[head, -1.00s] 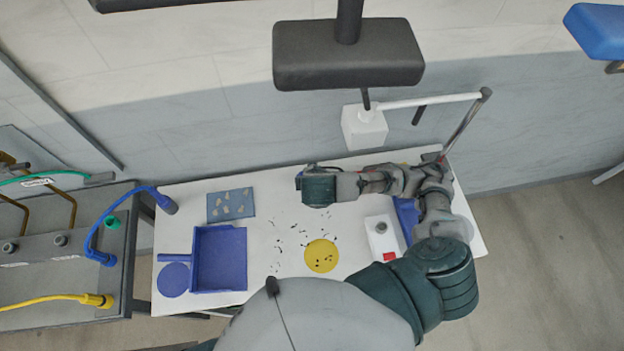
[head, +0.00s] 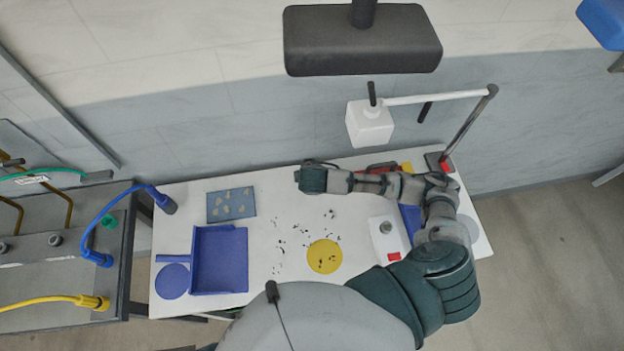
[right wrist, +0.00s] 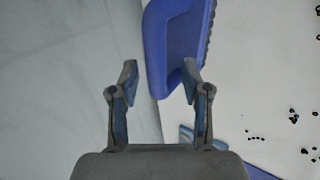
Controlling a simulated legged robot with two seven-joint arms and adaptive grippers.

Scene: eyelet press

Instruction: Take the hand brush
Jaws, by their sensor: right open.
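A blue object with a dark ridged edge, apparently the hand brush (right wrist: 180,40), lies along the far table edge in the right wrist view. In the head view I cannot make it out; my right arm seems to cover it. My right gripper (right wrist: 160,78) is open, with its two fingers apart. The brush's near end shows between and beyond the fingertips, closer to the right-hand one; I cannot tell whether they touch. In the head view the right gripper (head: 308,180) is over the table's far edge. My left gripper is not in view.
The white table (head: 275,195) holds a blue dustpan (head: 220,260), a grey-blue mat with small pieces (head: 231,205), a yellow disc (head: 324,257) with dark specks, and a white box with a red button (head: 382,238). A lamp arm (head: 430,99) stands at the back right.

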